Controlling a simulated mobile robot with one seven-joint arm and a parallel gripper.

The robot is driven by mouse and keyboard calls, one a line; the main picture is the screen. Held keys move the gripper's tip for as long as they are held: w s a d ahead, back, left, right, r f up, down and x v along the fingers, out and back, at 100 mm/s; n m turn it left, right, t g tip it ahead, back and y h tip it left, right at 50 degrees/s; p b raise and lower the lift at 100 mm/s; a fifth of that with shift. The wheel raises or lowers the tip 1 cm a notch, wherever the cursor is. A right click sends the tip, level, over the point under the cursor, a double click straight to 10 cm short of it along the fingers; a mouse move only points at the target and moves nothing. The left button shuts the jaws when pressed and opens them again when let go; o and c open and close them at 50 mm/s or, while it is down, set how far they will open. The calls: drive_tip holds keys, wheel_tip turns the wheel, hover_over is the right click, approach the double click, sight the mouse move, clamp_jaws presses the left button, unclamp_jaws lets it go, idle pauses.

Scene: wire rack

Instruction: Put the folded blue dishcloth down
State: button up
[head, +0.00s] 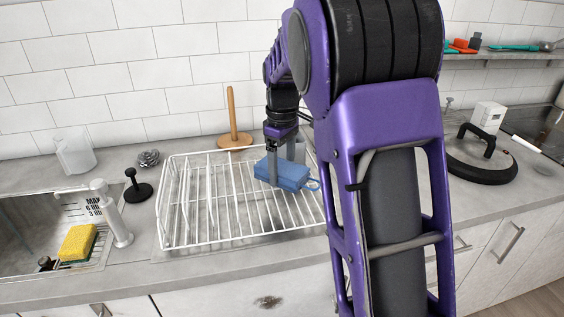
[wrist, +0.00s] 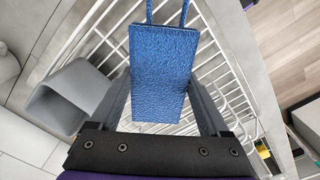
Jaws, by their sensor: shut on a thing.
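The folded blue dishcloth (head: 284,174) is a flat blue block with a loop at one end. My gripper (head: 279,172) is shut on it, at the right part of the white wire rack (head: 188,205). In the wrist view the dishcloth (wrist: 163,75) lies between the two grey fingers (wrist: 165,105), its loop pointing to the top. The rack's wires (wrist: 100,35) show around and below it. I cannot tell whether the dishcloth touches the rack's wires.
A grey cup-like container (wrist: 72,97) stands close left of the fingers in the wrist view. A wooden paper-towel post (head: 232,118) stands behind the rack. The sink with a yellow sponge (head: 77,242) is at left. The rack's left part is empty.

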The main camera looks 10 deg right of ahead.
drive_tip(key=b, duration=0.3)
hover_over(282, 201)
drive_tip(key=shift+f, duration=2.8)
drive_tip(key=shift+f+p, duration=0.3)
drive_tip(key=shift+p, duration=0.05)
drive_tip(key=shift+f, duration=0.5)
drive_tip(key=o, duration=1.3)
drive_tip(key=shift+r, duration=0.2)
wheel_tip(282, 201, up, 9)
drive_tip(key=p, duration=0.7)
drive_tip(key=shift+f, duration=0.15)
